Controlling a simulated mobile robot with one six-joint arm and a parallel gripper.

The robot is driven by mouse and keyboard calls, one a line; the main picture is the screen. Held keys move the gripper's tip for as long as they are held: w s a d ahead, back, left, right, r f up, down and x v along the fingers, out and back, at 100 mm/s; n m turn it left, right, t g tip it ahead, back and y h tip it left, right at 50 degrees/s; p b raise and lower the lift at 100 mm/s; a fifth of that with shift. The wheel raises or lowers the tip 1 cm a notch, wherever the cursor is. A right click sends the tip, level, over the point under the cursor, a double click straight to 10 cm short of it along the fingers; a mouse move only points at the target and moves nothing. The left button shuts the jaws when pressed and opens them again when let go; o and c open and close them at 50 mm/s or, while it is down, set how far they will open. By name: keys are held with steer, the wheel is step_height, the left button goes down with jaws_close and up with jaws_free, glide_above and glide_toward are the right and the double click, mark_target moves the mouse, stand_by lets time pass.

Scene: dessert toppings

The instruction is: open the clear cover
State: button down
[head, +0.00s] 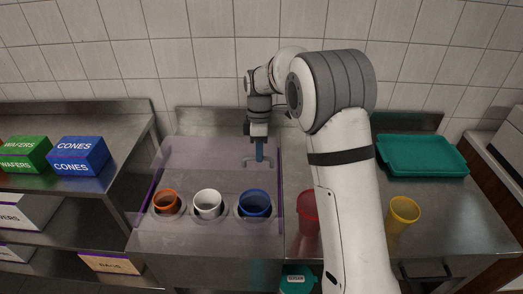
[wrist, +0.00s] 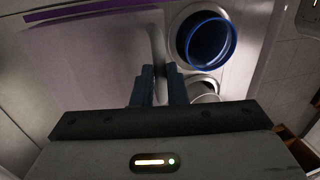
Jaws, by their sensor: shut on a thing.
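The clear cover (head: 205,160) is a see-through, purple-tinted panel over the counter well in the head view. It also shows in the wrist view (wrist: 85,60), with a purple strip along one edge. Its grey bar handle (wrist: 157,42) runs between my fingers. My gripper (head: 260,156) points down and is shut on this handle, at the cover's right side. In the wrist view the two dark blue fingers (wrist: 158,85) stand on either side of the bar. The fingers hide part of the handle.
Orange (head: 166,203), white (head: 207,204) and blue (head: 255,204) cups sit in a row at the cover's front. A red cup (head: 308,212) and a yellow cup (head: 403,212) stand to the right. A teal tray (head: 421,156) lies at the back right. Boxes (head: 79,156) stand left.

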steer(key=c, duration=1.6)
jaws_free()
steer(key=shift+o, duration=0.7)
steer(key=shift+r, duration=0.1)
step_height(320, 180, up, 8)
steer(key=w, duration=0.1)
steer(key=shift+w+f+b, duration=0.25)
steer(key=shift+b, duration=0.1)
steer(key=shift+d, duration=0.1)
